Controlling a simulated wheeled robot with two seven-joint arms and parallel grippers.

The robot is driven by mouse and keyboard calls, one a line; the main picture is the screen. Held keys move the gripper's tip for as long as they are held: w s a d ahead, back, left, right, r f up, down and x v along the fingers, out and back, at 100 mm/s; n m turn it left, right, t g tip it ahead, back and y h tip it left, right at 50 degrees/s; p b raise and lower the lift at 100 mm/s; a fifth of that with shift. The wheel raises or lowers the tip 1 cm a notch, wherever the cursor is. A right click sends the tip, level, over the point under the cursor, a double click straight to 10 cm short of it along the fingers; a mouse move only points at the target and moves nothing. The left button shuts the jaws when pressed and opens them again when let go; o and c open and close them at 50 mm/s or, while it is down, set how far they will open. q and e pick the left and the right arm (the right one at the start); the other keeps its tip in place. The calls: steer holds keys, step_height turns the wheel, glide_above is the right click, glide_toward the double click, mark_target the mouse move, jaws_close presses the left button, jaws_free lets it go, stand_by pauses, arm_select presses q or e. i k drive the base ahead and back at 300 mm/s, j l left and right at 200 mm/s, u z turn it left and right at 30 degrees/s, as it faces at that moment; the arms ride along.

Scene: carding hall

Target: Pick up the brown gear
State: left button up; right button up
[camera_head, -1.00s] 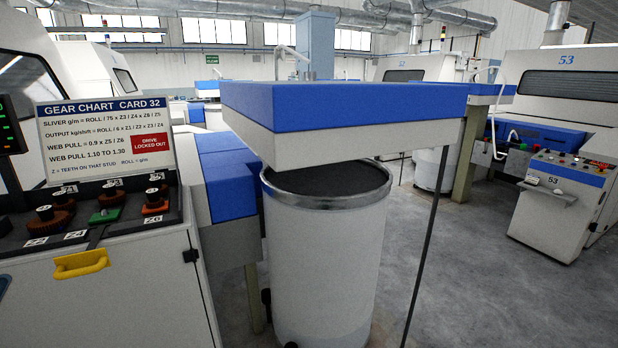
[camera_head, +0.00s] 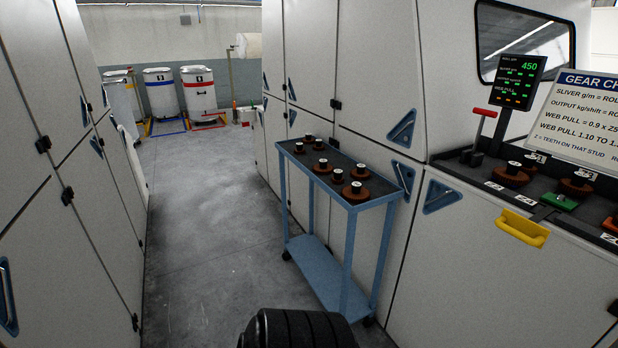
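Several brown gears with dark hubs and pale tops lie on the dark top of a blue trolley; the nearest brown gear (camera_head: 356,194) is close to the tray's near end. More brown gears sit on the dark panel of the machine at right, one brown gear (camera_head: 511,178) left of the chart and another brown gear (camera_head: 576,188) farther right. Which brown gear is meant cannot be told. Neither of my grippers is in view.
The blue trolley (camera_head: 347,247) stands against white machine doors. A clear grey aisle (camera_head: 205,225) runs back to white drums (camera_head: 199,92).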

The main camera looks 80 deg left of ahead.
mark_target(338, 179)
steer(key=u, duration=2.4)
steer(key=i, duration=0.2)
